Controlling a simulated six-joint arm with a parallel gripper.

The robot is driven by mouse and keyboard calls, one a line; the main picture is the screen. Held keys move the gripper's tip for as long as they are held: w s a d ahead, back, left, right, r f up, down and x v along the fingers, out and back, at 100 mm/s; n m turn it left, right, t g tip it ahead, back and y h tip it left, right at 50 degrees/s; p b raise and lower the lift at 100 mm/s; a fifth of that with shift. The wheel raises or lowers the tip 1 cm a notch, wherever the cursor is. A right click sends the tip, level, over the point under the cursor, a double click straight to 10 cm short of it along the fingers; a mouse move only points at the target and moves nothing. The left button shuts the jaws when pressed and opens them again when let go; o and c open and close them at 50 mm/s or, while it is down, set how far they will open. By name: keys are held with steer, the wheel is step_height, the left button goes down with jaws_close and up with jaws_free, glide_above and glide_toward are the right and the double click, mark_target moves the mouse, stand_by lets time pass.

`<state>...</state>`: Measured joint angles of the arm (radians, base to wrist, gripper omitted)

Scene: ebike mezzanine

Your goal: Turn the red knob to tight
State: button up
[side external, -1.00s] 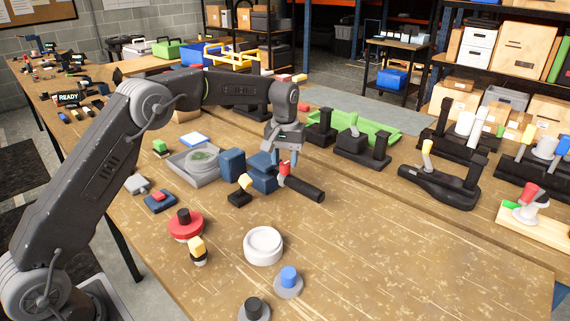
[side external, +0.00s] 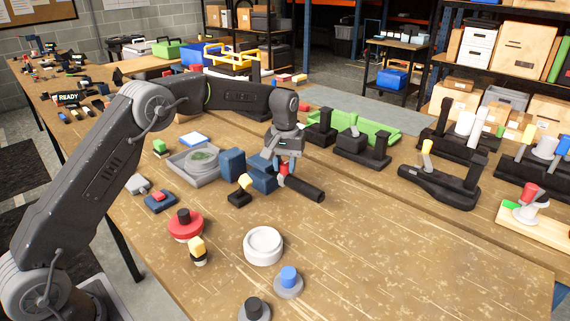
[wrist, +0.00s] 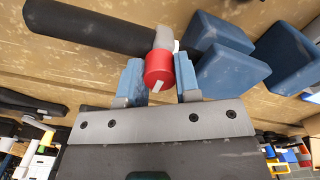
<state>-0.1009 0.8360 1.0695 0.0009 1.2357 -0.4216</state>
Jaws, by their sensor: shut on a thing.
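The red knob (wrist: 159,70) sits on a grey collar on the side of a black cylinder (wrist: 85,28), with a white mark on its face. In the side view the red knob (side external: 283,170) shows small and partly covered by the fingers, near one end of the black cylinder (side external: 305,189), which lies on the wooden table. My gripper (wrist: 160,82) is shut on the red knob, with one blue fingertip on each side of it. My gripper (side external: 283,166) points down at it in the side view.
Blue blocks (side external: 232,164) stand close to the left of my gripper. A small black piece with a yellow top (side external: 240,194), a red disc with a black knob (side external: 185,226) and a white round dish (side external: 263,245) are nearer the camera. Black fixtures (side external: 362,147) stand at the right. The front right table is clear.

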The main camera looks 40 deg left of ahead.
steer(key=m, duration=1.2)
steer(key=shift+m, duration=0.3)
steer(key=m, duration=0.9)
steer(key=shift+r+m, duration=0.1)
steer(key=shift+m, duration=0.5)
steer(key=o, duration=0.6)
steer(key=shift+o, duration=0.2)
